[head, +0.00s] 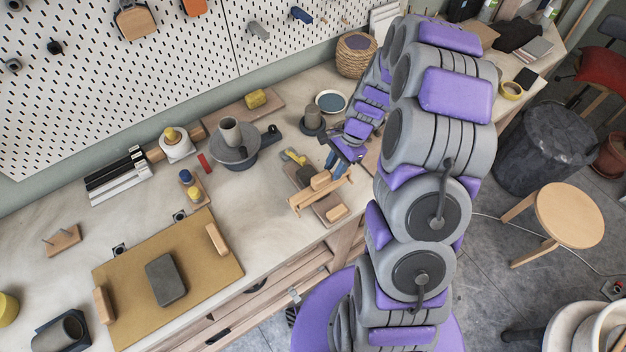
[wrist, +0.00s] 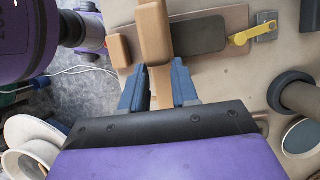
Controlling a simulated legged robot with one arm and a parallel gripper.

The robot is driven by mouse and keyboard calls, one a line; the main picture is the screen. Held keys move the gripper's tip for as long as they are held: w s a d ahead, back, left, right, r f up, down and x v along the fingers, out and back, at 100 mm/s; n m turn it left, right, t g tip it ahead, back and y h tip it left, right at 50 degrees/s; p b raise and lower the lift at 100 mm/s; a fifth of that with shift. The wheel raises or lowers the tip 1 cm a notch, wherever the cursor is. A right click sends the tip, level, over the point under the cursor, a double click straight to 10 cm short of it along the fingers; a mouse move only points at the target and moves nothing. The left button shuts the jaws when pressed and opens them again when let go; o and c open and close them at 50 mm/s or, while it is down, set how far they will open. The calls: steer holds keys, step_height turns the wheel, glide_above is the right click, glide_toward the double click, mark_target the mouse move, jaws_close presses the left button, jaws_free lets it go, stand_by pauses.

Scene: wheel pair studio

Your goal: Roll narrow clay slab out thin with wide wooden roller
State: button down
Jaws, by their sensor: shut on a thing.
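A narrow dark grey clay slab (wrist: 203,35) lies on a small pinkish-brown board (wrist: 235,14) in the wrist view. In the head view the slab (head: 304,176) is partly hidden. My gripper (wrist: 160,92) has its blue fingers shut on the wide wooden roller (wrist: 154,30), which runs out of the wrist view at the top. In the head view my gripper (head: 338,166) is at the board's right, and the roller (head: 320,195) lies across the board's near part. I cannot tell whether the roller touches the slab.
A wooden block (wrist: 120,50) and a yellow-handled scraper (wrist: 240,38) sit at the board's ends. A larger tan board (head: 215,285) carries a wider grey slab (head: 165,279) between two wooden blocks. A grey bowl (head: 235,151) and a dark cylinder (wrist: 298,95) stand nearby.

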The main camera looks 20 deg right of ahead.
stand_by(0.5)
steer(key=w+p, duration=0.1)
steer(key=w, duration=0.1)
steer(key=w+a, duration=0.1)
steer(key=w, duration=0.1)
steer(key=shift+w+p, duration=0.2)
steer(key=shift+p, duration=0.15)
stand_by(0.7)
steer(key=shift+w, duration=0.1)
steer(key=w, duration=0.1)
steer(key=w+a+p, duration=0.1)
steer(key=shift+w+p, duration=0.3)
steer(key=shift+w, duration=0.1)
steer(key=shift+f+p, duration=0.2)
steer(key=shift+p, duration=0.15)
stand_by(1.4)
steer(key=shift+s, duration=0.15)
